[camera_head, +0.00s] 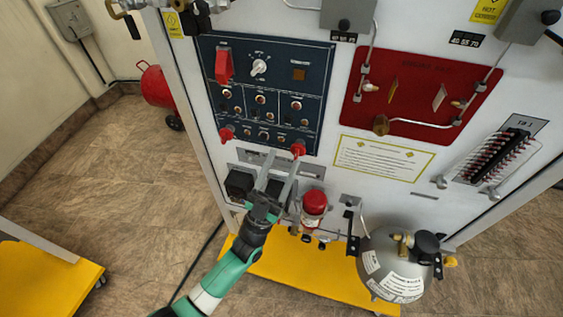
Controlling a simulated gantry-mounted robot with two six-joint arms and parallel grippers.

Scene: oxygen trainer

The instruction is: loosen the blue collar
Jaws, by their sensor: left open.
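My left gripper (283,155) reaches up from the bottom of the head view to the white trainer panel (400,205). Its two long grey fingers are apart, with nothing visible between them. The fingertips overlap the lower edge of the dark blue control panel (316,70), and the right fingertip appears close to a red knob (298,149). Whether it touches the knob, I cannot tell. I cannot make out a blue collar; the gripper hides part of the fittings below the dark panel. My right gripper is not in view.
A red-capped canister (314,203) sits just right of the gripper. A grey tank (397,262) with a valve stands lower right on the yellow base (292,275). A red panel with tubing (420,92) is upper right. Brown floor (110,190) lies open to the left.

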